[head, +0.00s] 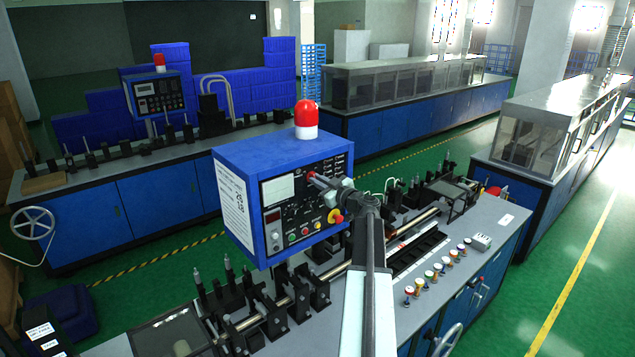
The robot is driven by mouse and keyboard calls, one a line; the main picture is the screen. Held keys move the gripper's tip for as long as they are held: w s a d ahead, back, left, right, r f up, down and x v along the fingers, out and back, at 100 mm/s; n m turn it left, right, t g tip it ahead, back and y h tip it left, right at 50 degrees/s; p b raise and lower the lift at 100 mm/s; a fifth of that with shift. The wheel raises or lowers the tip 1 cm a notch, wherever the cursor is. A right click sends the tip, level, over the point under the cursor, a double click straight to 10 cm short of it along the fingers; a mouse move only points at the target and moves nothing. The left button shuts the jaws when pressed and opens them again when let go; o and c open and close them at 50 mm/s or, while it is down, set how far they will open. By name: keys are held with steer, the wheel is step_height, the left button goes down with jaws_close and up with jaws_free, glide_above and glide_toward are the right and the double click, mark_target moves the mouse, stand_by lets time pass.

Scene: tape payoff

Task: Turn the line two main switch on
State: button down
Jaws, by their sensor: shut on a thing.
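A blue control box (237,207) stands over the near machine bench, with a red beacon (306,118) on its top. Its dark front panel (275,219) carries a pale display, small labels and several coloured buttons. My arm reaches up from the bottom, and my gripper (316,178) is at the panel's upper middle. A red and yellow knob (335,216) sits at the panel's lower right, below my gripper.
A second control box (155,94) stands on the bench behind. Enclosed machines (400,82) stand at the back. Green floor (556,235) is clear at right.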

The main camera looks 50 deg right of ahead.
steer(key=m, duration=1.2)
steer(key=shift+m, duration=0.3)
stand_by(0.4)
steer(key=c, duration=1.5)
jaws_free()
steer(key=s, duration=0.7)
steer(key=shift+s+a, duration=0.35)
steer(key=shift+a, duration=0.1)
